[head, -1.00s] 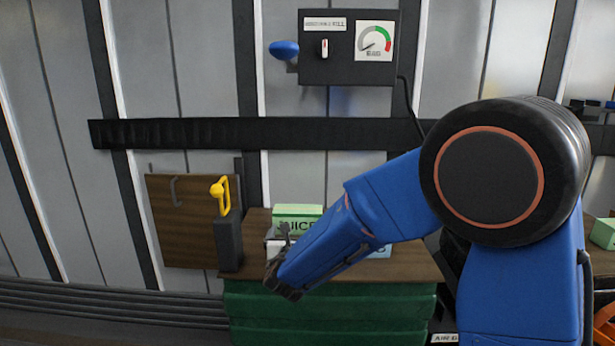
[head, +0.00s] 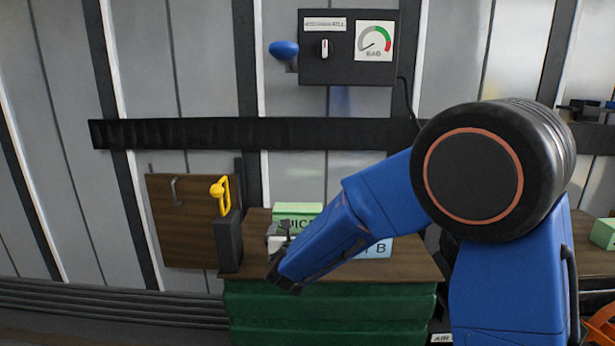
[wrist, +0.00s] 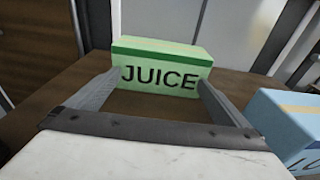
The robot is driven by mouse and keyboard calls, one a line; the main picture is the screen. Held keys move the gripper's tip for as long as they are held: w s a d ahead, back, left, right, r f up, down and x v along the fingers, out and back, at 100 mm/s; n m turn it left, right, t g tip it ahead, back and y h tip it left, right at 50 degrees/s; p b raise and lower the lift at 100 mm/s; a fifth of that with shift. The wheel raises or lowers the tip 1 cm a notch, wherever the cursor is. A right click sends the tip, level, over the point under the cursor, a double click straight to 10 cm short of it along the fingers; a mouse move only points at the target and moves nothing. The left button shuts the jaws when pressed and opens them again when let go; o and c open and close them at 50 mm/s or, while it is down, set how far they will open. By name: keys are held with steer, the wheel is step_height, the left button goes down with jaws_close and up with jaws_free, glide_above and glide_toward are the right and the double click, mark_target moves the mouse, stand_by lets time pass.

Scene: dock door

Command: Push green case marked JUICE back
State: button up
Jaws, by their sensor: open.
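The green case marked JUICE (wrist: 160,68) stands upright on the brown wooden top, its lettered face towards my gripper. In the head view the green case (head: 297,212) shows only in part, behind my gripper and arm. My gripper (wrist: 158,82) is open, with one finger at each lower side of the lettered face. I cannot tell whether the fingertips touch it. In the head view my gripper (head: 284,252) is seen from behind, low over the wooden top. Nothing is seen between the fingers but bare wood.
A light blue case (wrist: 288,125) stands close to the right of my gripper; it also shows in the head view (head: 379,249). A dark post with a yellow handle (head: 221,192) stands to the left. The wall is behind the green case.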

mark_target(297, 222)
steer(key=shift+w+d, duration=0.1)
steer(key=shift+w, duration=2.1)
steer(key=shift+s, duration=3.55)
